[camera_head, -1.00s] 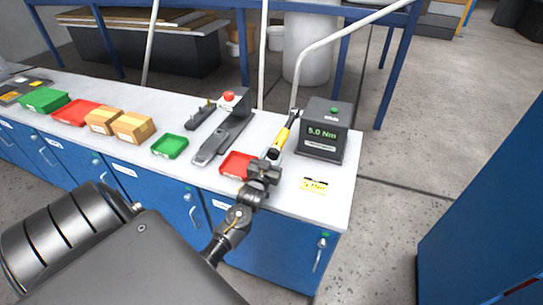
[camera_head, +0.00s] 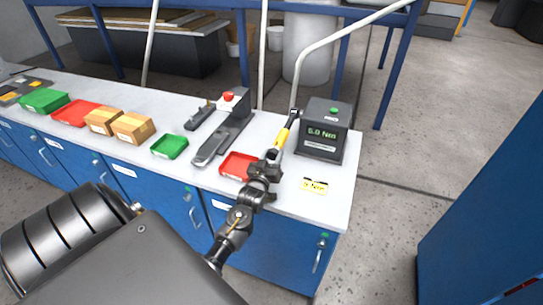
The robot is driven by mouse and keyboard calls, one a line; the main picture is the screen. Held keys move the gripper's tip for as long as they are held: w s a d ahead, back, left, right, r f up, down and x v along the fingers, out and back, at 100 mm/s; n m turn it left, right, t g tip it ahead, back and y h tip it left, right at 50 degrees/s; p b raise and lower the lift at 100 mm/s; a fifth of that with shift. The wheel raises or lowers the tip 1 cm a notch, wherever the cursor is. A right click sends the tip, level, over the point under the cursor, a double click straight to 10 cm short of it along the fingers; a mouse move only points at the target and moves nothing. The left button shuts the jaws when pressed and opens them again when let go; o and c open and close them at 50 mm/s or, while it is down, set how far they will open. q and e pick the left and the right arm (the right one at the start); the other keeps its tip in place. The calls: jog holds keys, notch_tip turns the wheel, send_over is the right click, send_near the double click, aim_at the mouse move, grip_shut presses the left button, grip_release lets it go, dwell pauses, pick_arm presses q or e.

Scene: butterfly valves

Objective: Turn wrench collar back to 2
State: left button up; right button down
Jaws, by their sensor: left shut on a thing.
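The torque wrench (camera_head: 282,137) has a yellow and black body and lies at a slant on the white bench, between the red tray and the tester box. Its far end reaches up beside the dark tester (camera_head: 325,132), whose display reads 5.0 Nm. My left gripper (camera_head: 268,163) is at the wrench's near end and shut on it; the fingers and my wrist hide the grip and the collar's marks. The collar scale is too small to read. My right gripper is not in view.
A small red tray (camera_head: 238,167) sits just left of my left gripper. A grey fixture with a red button (camera_head: 228,96), a green tray (camera_head: 170,146) and cardboard boxes (camera_head: 132,127) stand further left. A yellow label (camera_head: 314,185) lies on clear bench (camera_head: 335,205) at the right.

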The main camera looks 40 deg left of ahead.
pick_arm(q)
jog(key=o, duration=1)
jog(key=shift+c, duration=0.2)
jog(key=b+v, duration=0.3)
jog(key=v, duration=0.8)
jog(key=shift+w+a, duration=0.1)
